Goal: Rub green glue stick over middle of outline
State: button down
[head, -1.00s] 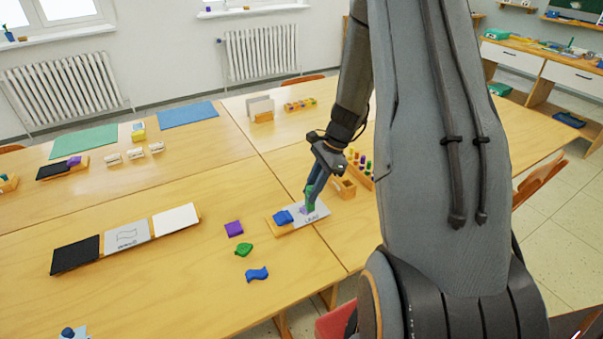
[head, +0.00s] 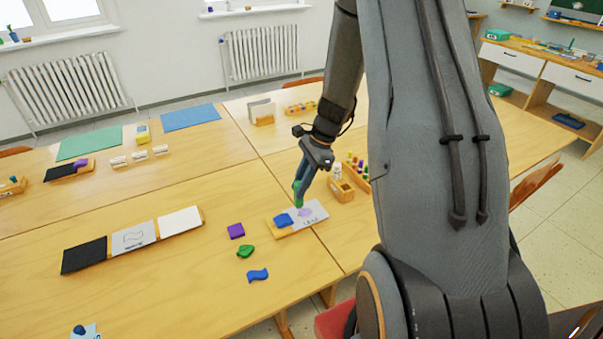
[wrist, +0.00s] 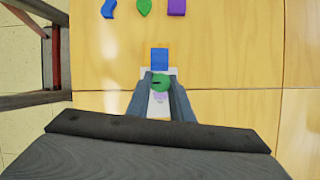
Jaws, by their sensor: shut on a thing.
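My gripper (head: 301,188) is shut on the green glue stick (head: 298,196) and holds it upright over the small board with a white card (head: 316,217). In the wrist view the round green end of the glue stick (wrist: 160,81) sits between the fingertips. A blue pad (head: 283,220) lies on the left part of the board. I cannot tell whether the glue stick touches the card.
A purple block (head: 236,231), a green leaf shape (head: 245,251) and a blue wavy shape (head: 257,275) lie left of the board. A wooden holder (head: 341,191) stands right behind it. A long tray (head: 72,260) with three panels lies further left.

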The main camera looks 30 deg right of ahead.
jog(key=shift+r+p, duration=0.95)
jog(key=shift+r, duration=0.6)
